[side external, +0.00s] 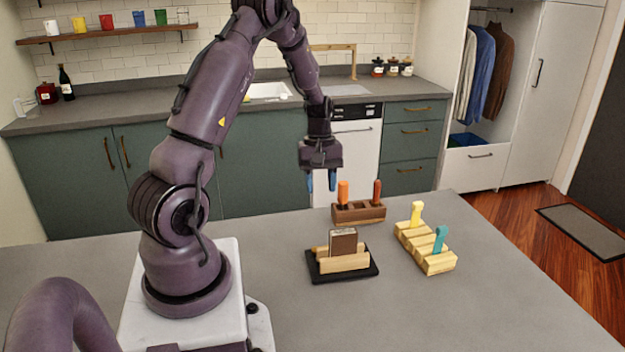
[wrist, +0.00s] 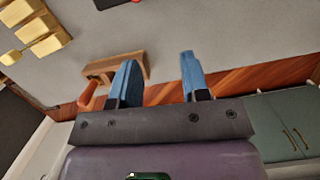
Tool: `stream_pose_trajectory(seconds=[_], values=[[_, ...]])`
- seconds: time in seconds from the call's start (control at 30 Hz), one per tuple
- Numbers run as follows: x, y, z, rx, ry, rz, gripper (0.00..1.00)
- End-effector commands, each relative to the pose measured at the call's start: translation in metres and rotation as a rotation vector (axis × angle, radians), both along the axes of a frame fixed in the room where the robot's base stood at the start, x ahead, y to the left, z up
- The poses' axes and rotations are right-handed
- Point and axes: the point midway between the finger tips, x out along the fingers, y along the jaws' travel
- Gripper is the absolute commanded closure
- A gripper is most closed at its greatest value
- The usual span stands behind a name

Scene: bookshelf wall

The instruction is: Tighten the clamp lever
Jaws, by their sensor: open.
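My gripper (side external: 321,184) is open and empty, its two blue fingers pointing down in the air behind and left of the brown tool holder. Both fingers (wrist: 159,72) stand well apart in the wrist view. No part is plainly a clamp lever. On the table, a black base (side external: 371,268) carries light wooden pieces (side external: 343,263) around an upright brown block (side external: 343,241). To its right, a pale wooden block row (side external: 439,263) bears an upright yellow piece (side external: 417,212) and a teal piece (side external: 440,236). The row shows partly in the wrist view (wrist: 35,27).
The brown holder (side external: 361,215) stands near the table's far edge with an orange handle (side external: 343,192) and a red handle (side external: 377,190). In the wrist view, the orange handle (wrist: 88,94) is beside the left finger. The grey table (side external: 500,290) is clear at the front right.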

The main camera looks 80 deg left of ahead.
Motion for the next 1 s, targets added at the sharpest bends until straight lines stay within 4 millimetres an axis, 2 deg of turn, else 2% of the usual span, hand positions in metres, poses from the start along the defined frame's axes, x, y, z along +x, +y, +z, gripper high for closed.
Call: stream_pose_trajectory(seconds=[0.2, 0.33, 1.0], values=[[0.007, -0.033, 0.011, 0.156, -0.026, -0.259, 0.58], [0.016, -0.049, 0.019, 0.171, -0.04, -0.318, 0.58], [0.015, -0.049, -0.116, 0.162, -0.035, -0.31, 0.58]])
